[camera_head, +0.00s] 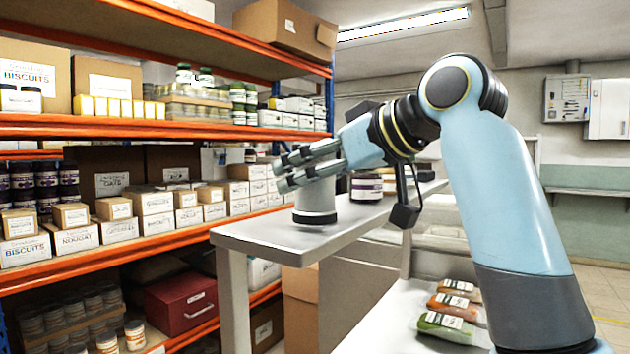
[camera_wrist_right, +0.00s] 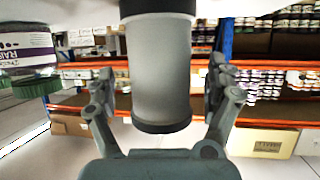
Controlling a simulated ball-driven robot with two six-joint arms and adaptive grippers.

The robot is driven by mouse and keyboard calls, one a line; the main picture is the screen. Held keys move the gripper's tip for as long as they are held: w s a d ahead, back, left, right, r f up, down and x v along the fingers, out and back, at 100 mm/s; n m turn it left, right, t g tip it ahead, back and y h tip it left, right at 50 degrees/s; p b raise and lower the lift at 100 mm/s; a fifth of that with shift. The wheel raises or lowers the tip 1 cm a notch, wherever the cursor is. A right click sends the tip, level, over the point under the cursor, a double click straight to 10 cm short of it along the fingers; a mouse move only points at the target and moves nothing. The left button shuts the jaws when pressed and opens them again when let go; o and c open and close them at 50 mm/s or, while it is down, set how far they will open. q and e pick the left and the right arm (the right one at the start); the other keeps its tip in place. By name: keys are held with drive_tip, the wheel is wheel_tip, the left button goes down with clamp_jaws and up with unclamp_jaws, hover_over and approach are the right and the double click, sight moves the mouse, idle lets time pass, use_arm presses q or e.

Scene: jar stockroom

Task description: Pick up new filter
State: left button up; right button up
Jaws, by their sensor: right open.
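The new filter appears to be the grey cylinder with dark end bands (camera_head: 315,198), upright on the pale worktop (camera_head: 262,236) near its left end. In the right wrist view the cylinder (camera_wrist_right: 161,70) fills the middle, between the two fingers. My right gripper (camera_head: 283,174) is open, and its fingers reach across the cylinder's upper part in the head view. The wrist view shows a finger on each side of the cylinder, with a visible gap on both sides. The cylinder's upper part is partly hidden behind the fingers in the head view. My left gripper is not in view.
A dark-labelled jar (camera_head: 366,187) stands on the worktop behind my gripper; a large labelled jar (camera_wrist_right: 27,50) shows in the wrist view. Orange-edged shelves (camera_head: 150,128) with boxes and jars stand at left. Several packets (camera_head: 452,305) lie on the lower surface at right.

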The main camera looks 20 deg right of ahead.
drive_tip(key=c, duration=1.2)
drive_tip(key=shift+c, duration=0.7)
drive_tip(key=shift+r, duration=0.15)
